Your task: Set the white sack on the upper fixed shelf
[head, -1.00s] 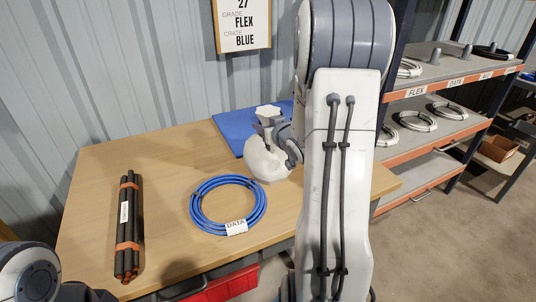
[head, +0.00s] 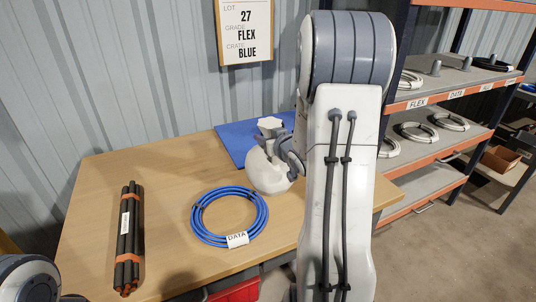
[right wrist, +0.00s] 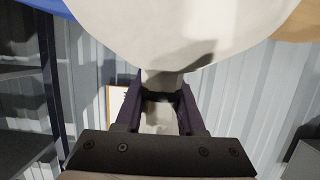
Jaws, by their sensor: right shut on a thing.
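The white sack (head: 267,174) is a rounded bag with a gathered neck, at the right part of the wooden table near the blue mat. My right gripper (head: 274,137) is shut on its neck from above. In the right wrist view the sack (right wrist: 185,35) fills the top, its neck between the fingers (right wrist: 160,102). I cannot tell whether its base touches the table. The shelf rack stands right of my right arm. Its shelf labelled FLEX and DATA (head: 450,83) holds coils and grey cones. My left gripper is out of view; only part of my left arm shows.
The wooden table (head: 165,190) bears a blue cable coil (head: 229,241) tagged DATA and a bundle of dark rods (head: 128,238). A middle shelf (head: 466,133) holds pale coils; a lower shelf (head: 425,185) looks bare. A LOT 27 sign (head: 246,50) hangs on the wall.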

